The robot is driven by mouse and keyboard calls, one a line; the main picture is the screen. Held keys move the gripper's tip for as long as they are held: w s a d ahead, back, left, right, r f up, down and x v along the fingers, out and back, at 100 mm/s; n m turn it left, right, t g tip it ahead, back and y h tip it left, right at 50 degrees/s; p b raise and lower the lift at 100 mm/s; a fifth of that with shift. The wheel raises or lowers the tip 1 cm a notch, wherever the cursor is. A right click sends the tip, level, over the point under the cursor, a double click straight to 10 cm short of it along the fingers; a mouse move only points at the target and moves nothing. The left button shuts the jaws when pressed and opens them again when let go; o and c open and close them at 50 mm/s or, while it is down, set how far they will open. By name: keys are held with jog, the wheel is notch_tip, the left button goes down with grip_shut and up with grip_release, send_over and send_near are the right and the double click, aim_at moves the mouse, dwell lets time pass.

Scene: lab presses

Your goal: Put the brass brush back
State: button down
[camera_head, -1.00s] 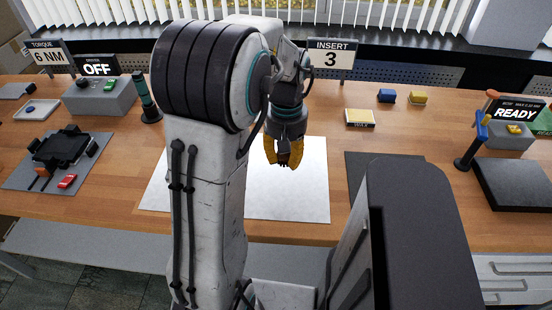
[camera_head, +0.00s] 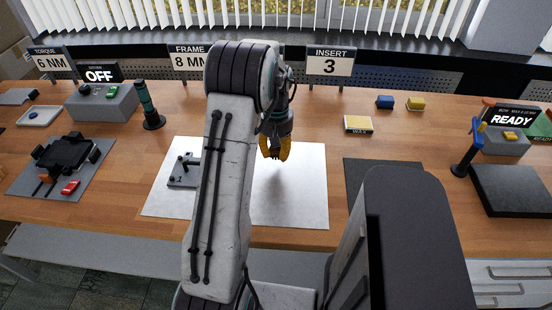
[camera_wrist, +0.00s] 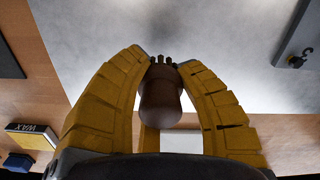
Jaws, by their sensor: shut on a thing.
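My gripper (camera_head: 274,155) hangs over the pale white mat (camera_head: 290,190) in the middle of the bench. In the wrist view its yellow fingers (camera_wrist: 160,62) are shut on a brown, rounded piece (camera_wrist: 160,105) with several short dark prongs at its far end. I take this to be the brass brush, but its bristles cannot be made out clearly. In the head view the held piece is mostly hidden by the fingers. How far it is above the mat is hard to tell.
A grey plate with dark pegs (camera_head: 183,170) lies on the mat's left, partly behind my arm. A dark-green cylinder on a stand (camera_head: 149,108) is left.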

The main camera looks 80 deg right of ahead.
aim_at(276, 165)
jog(key=shift+f, duration=2.05)
jog(key=shift+f, duration=0.1)
jog(key=shift+f, duration=0.1)
jog(key=c, duration=0.9)
grip_release()
jog(key=shift+o, duration=0.2)
notch_tip(276, 165, up, 12)
jog(key=shift+f, duration=0.1)
jog(key=shift+r, duration=0.35)
jog(key=shift+w, duration=0.1)
